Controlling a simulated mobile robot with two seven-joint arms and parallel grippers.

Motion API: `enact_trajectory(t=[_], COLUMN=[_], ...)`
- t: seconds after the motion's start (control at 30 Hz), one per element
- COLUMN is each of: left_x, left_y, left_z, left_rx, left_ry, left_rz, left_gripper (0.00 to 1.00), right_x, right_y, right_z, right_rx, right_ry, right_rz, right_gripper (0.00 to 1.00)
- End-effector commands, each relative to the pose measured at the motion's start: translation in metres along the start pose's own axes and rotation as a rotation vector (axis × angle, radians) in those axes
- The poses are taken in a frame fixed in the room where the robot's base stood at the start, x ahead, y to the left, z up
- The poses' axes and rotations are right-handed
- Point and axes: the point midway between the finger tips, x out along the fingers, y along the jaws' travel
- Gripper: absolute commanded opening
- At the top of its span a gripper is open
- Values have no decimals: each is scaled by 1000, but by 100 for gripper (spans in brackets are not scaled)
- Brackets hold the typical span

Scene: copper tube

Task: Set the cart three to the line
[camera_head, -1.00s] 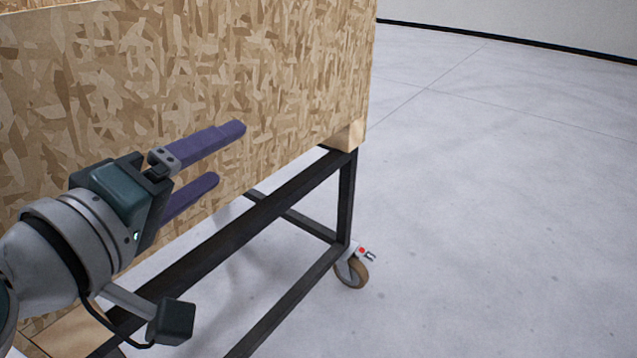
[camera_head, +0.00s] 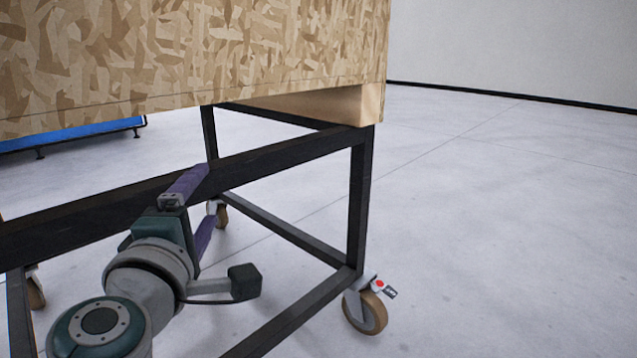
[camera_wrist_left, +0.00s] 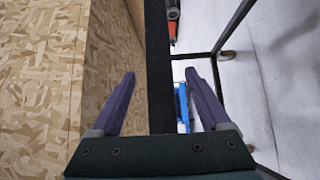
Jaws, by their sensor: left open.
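The cart is a black metal frame (camera_head: 358,205) on casters, carrying a large chipboard crate (camera_head: 200,60). Its near right caster (camera_head: 367,312) has a red mark on its bracket. My left gripper (camera_head: 207,195) is open at the upper long rail, below the crate. One purple finger overlaps the rail and the other shows beneath it. In the left wrist view, the black rail (camera_wrist_left: 159,60) runs between the open fingers, with the crate wall (camera_wrist_left: 40,80) to the left. I cannot tell whether the fingers touch the rail. No cart number shows. My right gripper is out of view.
Thin lines (camera_head: 465,147) cross the pale floor; I cannot tell whether one is the task's line. The floor right of the cart is clear up to a wall (camera_head: 520,45). A blue object on legs (camera_head: 75,138) stands behind at left.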

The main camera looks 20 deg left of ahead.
Motion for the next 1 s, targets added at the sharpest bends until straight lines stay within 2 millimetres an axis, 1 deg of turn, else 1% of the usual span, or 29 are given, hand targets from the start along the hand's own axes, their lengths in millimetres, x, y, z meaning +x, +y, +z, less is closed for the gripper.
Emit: enact_trajectory(t=[0.1, 0.3, 0.43, 0.6, 0.87, 1.0], left_x=[22, 58, 74, 84, 85, 85], left_y=[0, 0, -1, 1, 1, 1], left_z=[0, 1, 0, 1, 1, 1], left_rx=[-2, -1, 2, 0, 2, 2], left_ry=[0, -2, -2, -3, -3, -3], left_rz=[4, 3, 2, 1, 0, 0], left_gripper=[80, 80, 80, 80, 80, 65], right_x=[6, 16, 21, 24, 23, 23], right_y=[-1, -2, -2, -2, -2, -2], right_z=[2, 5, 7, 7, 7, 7], right_rx=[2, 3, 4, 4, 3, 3], right_ry=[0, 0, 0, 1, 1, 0], right_rz=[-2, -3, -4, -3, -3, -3], right_gripper=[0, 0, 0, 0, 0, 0])
